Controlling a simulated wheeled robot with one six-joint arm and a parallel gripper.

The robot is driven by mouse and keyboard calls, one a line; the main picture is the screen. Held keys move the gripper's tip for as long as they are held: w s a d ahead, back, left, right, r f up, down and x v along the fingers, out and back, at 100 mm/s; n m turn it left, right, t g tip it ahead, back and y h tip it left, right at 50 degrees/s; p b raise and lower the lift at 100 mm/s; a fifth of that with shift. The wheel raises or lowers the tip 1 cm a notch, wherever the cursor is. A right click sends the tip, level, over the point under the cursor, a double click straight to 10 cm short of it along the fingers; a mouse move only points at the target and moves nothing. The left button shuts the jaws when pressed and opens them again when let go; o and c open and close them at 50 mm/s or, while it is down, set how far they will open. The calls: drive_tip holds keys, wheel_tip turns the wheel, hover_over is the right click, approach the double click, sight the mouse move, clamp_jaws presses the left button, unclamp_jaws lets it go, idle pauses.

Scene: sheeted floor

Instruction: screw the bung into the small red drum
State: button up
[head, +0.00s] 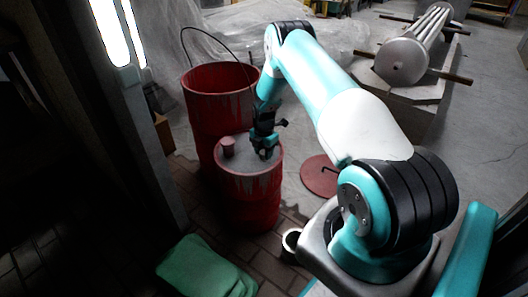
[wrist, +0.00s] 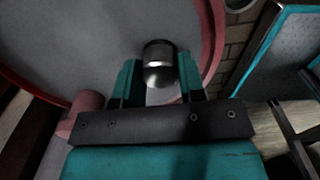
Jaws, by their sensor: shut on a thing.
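The small red drum (head: 250,200) stands upright with a grey top, which also fills much of the wrist view (wrist: 100,35). My gripper (head: 265,153) points down over the right part of this top. In the wrist view its fingers are shut on the bung (wrist: 160,65), a short dark and silvery metal cylinder. The bung is at or just above the drum top; I cannot tell whether it sits in an opening. A small pinkish cylinder (head: 228,147) stands on the left of the top, and it also shows beside my gripper in the wrist view (wrist: 84,108).
A taller open red drum (head: 200,110) stands close behind the small one. A red disc (head: 320,178) lies on the floor to the right. A green folded thing (head: 205,270) and a pale ring-shaped roll (head: 291,241) lie in front. A dark post stands left.

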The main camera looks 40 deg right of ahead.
drive_tip(key=m, duration=1.9)
drive_tip(key=o, duration=1.1)
drive_tip(key=shift+c, duration=0.5)
drive_tip(key=shift+c, duration=0.3)
